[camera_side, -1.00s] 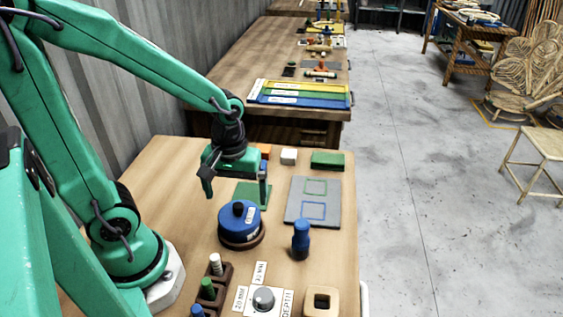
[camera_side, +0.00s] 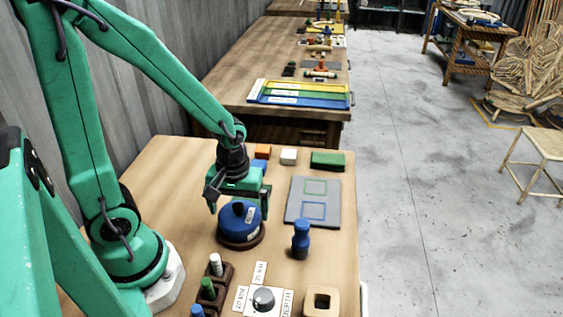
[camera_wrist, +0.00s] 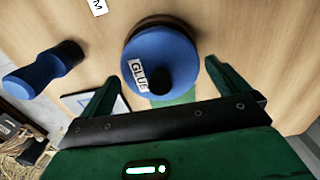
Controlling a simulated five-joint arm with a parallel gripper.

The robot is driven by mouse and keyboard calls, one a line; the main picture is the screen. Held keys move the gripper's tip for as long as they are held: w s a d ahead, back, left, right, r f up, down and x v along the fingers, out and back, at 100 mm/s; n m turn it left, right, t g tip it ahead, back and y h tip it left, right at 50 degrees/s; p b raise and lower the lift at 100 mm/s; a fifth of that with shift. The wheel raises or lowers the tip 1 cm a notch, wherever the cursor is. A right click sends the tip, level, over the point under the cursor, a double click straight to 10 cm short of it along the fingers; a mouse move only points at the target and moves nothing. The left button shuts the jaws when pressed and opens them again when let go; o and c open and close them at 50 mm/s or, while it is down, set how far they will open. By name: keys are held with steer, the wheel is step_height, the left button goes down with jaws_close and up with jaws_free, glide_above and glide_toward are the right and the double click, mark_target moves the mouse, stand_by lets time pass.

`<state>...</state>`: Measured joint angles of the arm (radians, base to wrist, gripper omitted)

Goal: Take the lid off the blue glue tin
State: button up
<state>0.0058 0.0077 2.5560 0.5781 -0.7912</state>
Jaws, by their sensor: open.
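The blue glue tin (camera_side: 240,226) stands upright on a dark round base on the bench. Its blue lid has a dark knob on top. In the wrist view the tin's lid (camera_wrist: 172,58) shows from above, with a white GLUE label and the black knob. My gripper (camera_side: 238,205) is open and empty, above the tin and a little to its far side. In the wrist view the two fingers (camera_wrist: 157,85) are spread wide, with the knob between them and the lid reaching beyond the tips. I cannot tell whether a finger touches the tin.
A blue bottle-shaped piece (camera_side: 301,240) stands right of the tin. A grey mat (camera_side: 314,203) with green and blue outlines lies behind it. A dark rack of pegs (camera_side: 213,290) and a dial (camera_side: 264,299) are in front. Coloured blocks (camera_side: 327,160) line the back.

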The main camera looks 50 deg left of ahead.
mark_target(238, 205)
steer(key=shift+c, duration=0.4)
steer(key=c, duration=0.7)
steer(key=shift+r, duration=0.15)
steer(key=shift+r, duration=1.4)
steer(key=s+d+r, duration=0.2)
steer(key=d, duration=0.1)
steer(key=s+d+r, duration=0.2)
steer(key=d+r, duration=0.1)
steer(key=s+d+r, duration=0.2)
steer(key=d+r, duration=0.1)
steer(key=d, duration=0.1)
